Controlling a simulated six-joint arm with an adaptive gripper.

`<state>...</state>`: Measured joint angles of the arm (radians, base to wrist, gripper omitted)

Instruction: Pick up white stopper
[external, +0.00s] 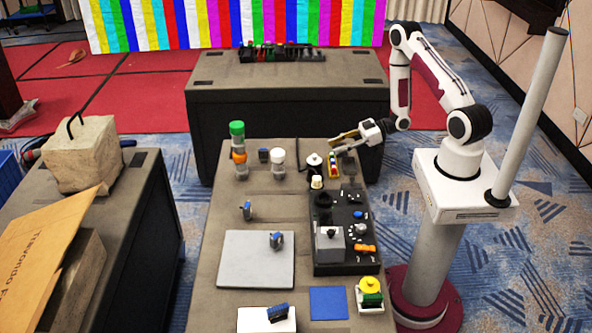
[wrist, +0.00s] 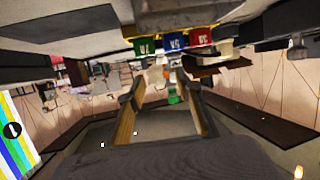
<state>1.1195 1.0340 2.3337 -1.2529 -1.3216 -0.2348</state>
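Several white-topped pieces stand on the central table (external: 222,205), and I cannot tell for sure which is the white stopper. One is a jar with a round white top (external: 277,155), left of centre. Another is a small cream-white cap (external: 316,182) at the black tray's back edge. A third is a white piece with a dark knob (external: 314,160). My gripper (external: 342,143) is above the table's back right corner, to the right of these pieces. In the wrist view my gripper (wrist: 162,88) has its two wood-coloured fingers apart, with nothing held between them.
A black tray (external: 322,264) with small parts fills the table's right side. A green-and-orange bottle (external: 238,143) stands at the back left. A grey board (external: 240,272) lies in front. The wrist view shows green (wrist: 147,46), blue (wrist: 175,42) and red (wrist: 203,38) numbered blocks.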

